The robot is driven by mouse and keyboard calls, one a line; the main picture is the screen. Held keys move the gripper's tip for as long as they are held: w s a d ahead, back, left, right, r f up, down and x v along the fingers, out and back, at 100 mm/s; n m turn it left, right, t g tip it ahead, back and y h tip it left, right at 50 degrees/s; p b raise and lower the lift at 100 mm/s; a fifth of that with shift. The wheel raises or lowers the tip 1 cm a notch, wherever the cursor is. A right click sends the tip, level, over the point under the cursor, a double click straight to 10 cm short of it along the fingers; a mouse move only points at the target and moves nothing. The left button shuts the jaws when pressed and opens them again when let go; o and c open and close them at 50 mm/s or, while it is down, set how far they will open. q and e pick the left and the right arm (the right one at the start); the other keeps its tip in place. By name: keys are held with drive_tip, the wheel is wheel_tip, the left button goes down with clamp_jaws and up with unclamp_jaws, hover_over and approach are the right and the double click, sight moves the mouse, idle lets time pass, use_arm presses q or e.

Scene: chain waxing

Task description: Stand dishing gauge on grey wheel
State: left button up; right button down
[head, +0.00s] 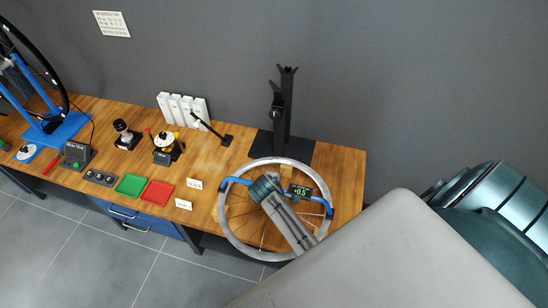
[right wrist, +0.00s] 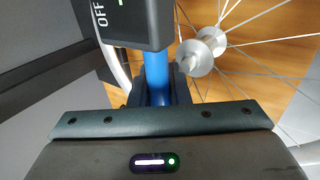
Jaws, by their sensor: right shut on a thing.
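The grey wheel (head: 323,189) lies flat at the right end of the bench, its near rim reaching past the front edge. The dishing gauge (head: 234,181) is a blue arched bar with a dark display box reading +0.5. It spans the wheel, its ends near opposite sides of the rim; I cannot tell whether they touch. My right gripper (head: 265,187) is shut on the gauge's blue bar. In the right wrist view the blue bar (right wrist: 156,75) sits between the jaws, with the wheel's silver hub (right wrist: 203,54) just beside it. My left gripper is not in view.
A black stand (head: 283,115) rises behind the wheel. Green (head: 131,185) and red (head: 158,193) trays, small label cards and several tools lie to the left on the wooden bench (head: 213,165). A blue truing stand (head: 62,130) with a black wheel is at far left.

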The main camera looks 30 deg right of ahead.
drive_tip(key=c, duration=1.3)
unclamp_jaws()
drive_tip(key=shift+s, duration=0.1)
drive_tip(key=shift+c, duration=0.2)
drive_tip(key=shift+o, duration=0.2)
drive_tip(key=shift+s+a+f, duration=0.1)
drive_tip(key=shift+s+f, duration=0.15)
drive_tip(key=shift+f, duration=0.05)
drive_tip(key=w+b+v, duration=0.1)
drive_tip(key=v, duration=1)
drive_tip(key=shift+r, duration=0.4)
drive_tip(key=shift+s+f, duration=0.1)
drive_tip(key=shift+s, duration=0.05)
